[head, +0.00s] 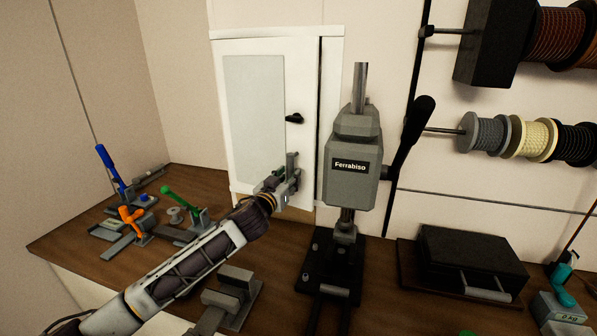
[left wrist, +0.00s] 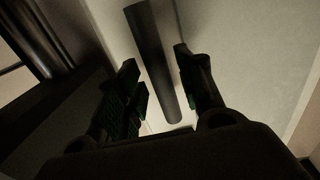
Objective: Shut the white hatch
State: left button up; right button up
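The white hatch (head: 255,100) with a grey panel is on the back wall in the head view. It has a black handle (head: 294,119) near its right side, and a dark vertical gap runs along its right edge. My left gripper (head: 289,176) is in front of the hatch's lower right part, below the handle. In the left wrist view my left gripper (left wrist: 157,65) has its fingers apart. A dark bar (left wrist: 155,65) shows between or behind the fingers; I cannot tell whether they touch it. My right gripper is not in view.
A grey Ferrabiso press (head: 352,175) stands close to the right of my left gripper. Its black lever (head: 417,125) sticks out to the right. Clamps with coloured handles (head: 180,200) lie at left on the wooden bench (head: 70,240). A black case (head: 470,260) sits at right.

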pick_arm(q)
jog(key=shift+w+d, duration=0.15)
jog(key=shift+w, duration=0.3)
jog(key=shift+d, duration=0.1)
jog(key=shift+c, duration=0.8)
grip_shut()
jog(key=shift+d+b+x, duration=0.2)
jog(key=shift+x, duration=1.15)
jog(key=shift+d+b+x, duration=0.15)
jog(key=shift+x, duration=1.15)
jog(key=shift+o, duration=1.7)
grip_release()
jog(key=shift+s, duration=0.15)
jog(key=shift+s, duration=0.15)
jog(key=v, duration=1.1)
jog(key=shift+s+a, duration=0.2)
jog(key=shift+s, duration=0.1)
